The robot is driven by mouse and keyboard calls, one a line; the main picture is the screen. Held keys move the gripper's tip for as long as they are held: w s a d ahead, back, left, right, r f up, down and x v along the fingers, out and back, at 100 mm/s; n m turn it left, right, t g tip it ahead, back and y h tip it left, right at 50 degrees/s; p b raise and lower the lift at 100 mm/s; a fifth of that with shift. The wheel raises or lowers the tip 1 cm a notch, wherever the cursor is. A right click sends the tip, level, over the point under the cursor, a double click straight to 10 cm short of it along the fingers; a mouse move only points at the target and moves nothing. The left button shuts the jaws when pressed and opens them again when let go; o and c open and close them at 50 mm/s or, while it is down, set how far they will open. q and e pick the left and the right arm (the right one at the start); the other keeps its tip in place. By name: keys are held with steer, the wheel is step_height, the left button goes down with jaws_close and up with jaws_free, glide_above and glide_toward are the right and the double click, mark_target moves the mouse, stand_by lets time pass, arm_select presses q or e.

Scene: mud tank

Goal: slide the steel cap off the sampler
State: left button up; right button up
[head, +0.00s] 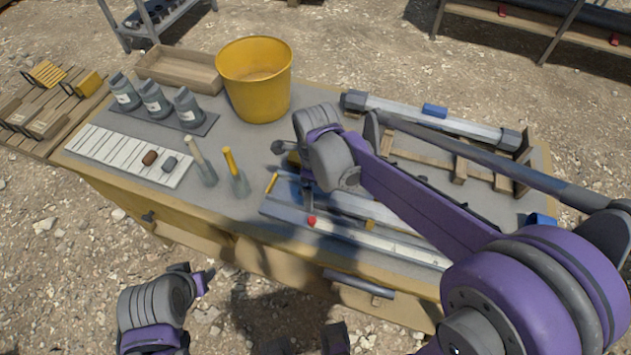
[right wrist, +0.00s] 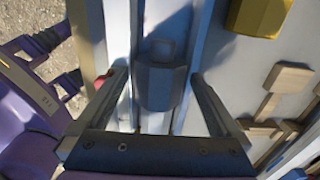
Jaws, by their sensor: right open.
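My right gripper (head: 303,192) reaches down over a long pale metal channel (head: 375,243) near the table's front edge. In the right wrist view, the right gripper (right wrist: 160,78) is open, its two fingers either side of a grey faceted block (right wrist: 160,86), which looks like the steel cap. Gaps show between the block and both fingers. In the head view my arm and gripper hide this block. A pale tube (head: 450,122) with dark ends and a blue block lies at the back right; I cannot tell whether it is the sampler. My left gripper (head: 205,280) is off the table's front; its jaws are unclear.
A yellow bucket (head: 254,105), a wooden tray (head: 181,70) and three grey jars (head: 155,101) stand at the back left. A white ruled board (head: 124,154) lies before them. Two upright handled tools (head: 236,172) stand close left of my right gripper. A wooden rack (head: 460,165) lies right.

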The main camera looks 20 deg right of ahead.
steer(key=shift+c, duration=0.2)
jaws_close()
stand_by(0.4)
steer(key=shift+w, duration=0.1)
